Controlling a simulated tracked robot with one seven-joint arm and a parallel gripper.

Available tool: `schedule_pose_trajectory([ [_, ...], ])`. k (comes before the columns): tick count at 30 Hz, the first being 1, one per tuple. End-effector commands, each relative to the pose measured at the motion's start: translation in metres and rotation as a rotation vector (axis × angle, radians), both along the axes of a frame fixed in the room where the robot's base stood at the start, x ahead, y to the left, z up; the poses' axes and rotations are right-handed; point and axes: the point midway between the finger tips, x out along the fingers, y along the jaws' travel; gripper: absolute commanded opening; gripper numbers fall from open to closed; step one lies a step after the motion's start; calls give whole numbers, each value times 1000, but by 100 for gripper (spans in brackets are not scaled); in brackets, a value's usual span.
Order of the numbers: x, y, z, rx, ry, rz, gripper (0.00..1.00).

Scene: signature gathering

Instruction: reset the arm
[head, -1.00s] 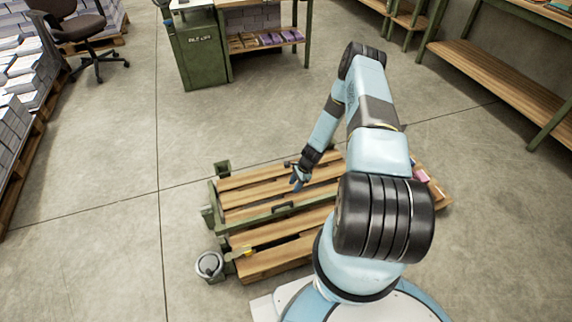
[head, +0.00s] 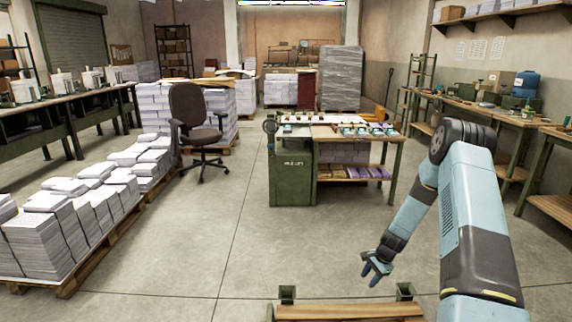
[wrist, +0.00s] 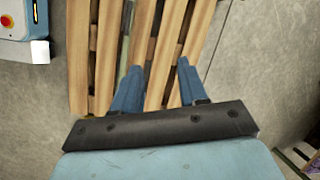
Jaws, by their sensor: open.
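My gripper (head: 375,270) hangs at the lower right of the head view, at the end of my light blue arm, fingers pointing down. It is open and nothing shows between its fingers. In the wrist view, my gripper (wrist: 158,85) has its two blue fingers spread apart above a wooden slatted pallet (wrist: 107,50).
A green workbench (head: 291,178) with small items on top stands ahead. An office chair (head: 192,115) and pallets of paper stacks (head: 52,240) are at left. More benches (head: 495,125) line the right wall. The concrete floor between is clear.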

Motion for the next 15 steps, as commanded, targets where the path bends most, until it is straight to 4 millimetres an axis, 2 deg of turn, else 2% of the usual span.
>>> schedule_pose_trajectory([
  [1, 3, 1, 21, -11, -17, 27, 43],
  [3, 6, 3, 47, -25, -36, 63, 43],
  [8, 6, 9, 105, -57, -77, 148, 43],
  [15, -3, 20, 188, -109, -136, 269, 43],
])
